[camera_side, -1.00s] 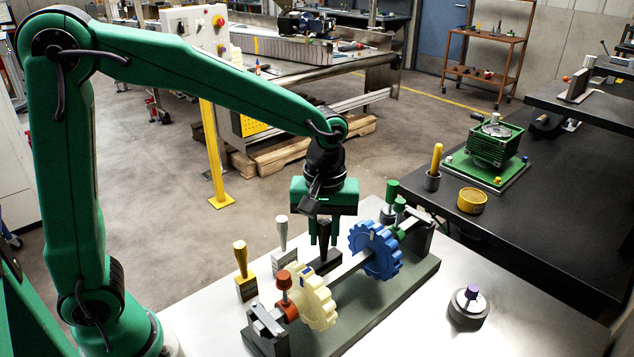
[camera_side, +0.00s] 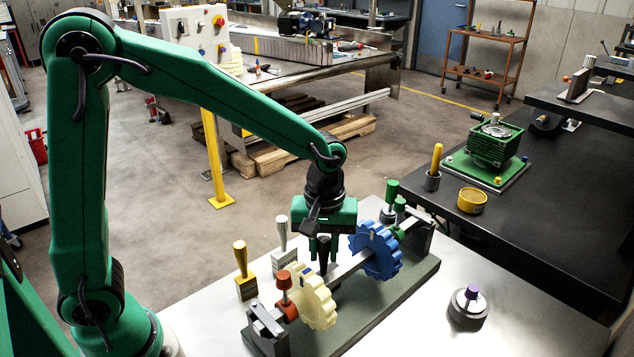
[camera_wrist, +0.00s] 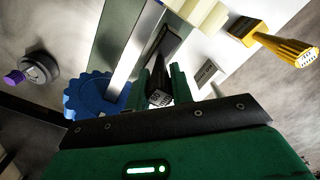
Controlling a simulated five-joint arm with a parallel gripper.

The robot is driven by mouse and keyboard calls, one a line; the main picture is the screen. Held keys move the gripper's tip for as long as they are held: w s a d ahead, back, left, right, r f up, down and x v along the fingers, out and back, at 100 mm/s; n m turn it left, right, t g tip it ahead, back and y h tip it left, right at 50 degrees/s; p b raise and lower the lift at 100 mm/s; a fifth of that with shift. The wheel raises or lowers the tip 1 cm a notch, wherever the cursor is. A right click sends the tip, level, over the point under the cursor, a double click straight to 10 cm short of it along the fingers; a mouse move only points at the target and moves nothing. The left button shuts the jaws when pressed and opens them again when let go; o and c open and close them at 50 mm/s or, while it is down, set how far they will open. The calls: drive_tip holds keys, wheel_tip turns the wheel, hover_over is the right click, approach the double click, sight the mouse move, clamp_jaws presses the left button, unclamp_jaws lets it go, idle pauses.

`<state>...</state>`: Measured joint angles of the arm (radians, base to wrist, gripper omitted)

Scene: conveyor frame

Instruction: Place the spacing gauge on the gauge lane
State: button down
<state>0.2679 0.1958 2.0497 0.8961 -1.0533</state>
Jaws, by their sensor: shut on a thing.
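My gripper (camera_side: 322,258) is shut on a black gauge. In the wrist view its two green fingers (camera_wrist: 161,86) stand either side of the gauge's dark handle (camera_wrist: 159,98), and its black block (camera_wrist: 168,48) lies beyond them. The gauge is beside the bare shaft (camera_side: 350,264), on its far side in the side view, between the cream gear (camera_side: 316,302) and the blue gear (camera_side: 378,250). In the side view the fingers and shaft partly hide it. I cannot tell whether it touches the base plate (camera_side: 400,290). No marked gauge lane is clear to me.
A yellow-handled gauge (camera_side: 243,272) and a white-handled gauge (camera_side: 282,240) stand behind the fixture.

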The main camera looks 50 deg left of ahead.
drive_tip(key=c, duration=1.2)
unclamp_jaws()
drive_tip(key=shift+c, duration=0.2)
drive_tip(key=shift+r, duration=0.1)
wheel_tip(320, 180, up, 12)
drive_tip(key=shift+s+r, duration=0.1)
drive_tip(key=s+a+m+t, duration=0.5)
drive_tip(key=s+a+m, duration=0.4)
drive_tip(key=s, duration=0.5)
drive_tip(key=shift+a+t, duration=0.3)
drive_tip(key=shift+a, duration=0.2)
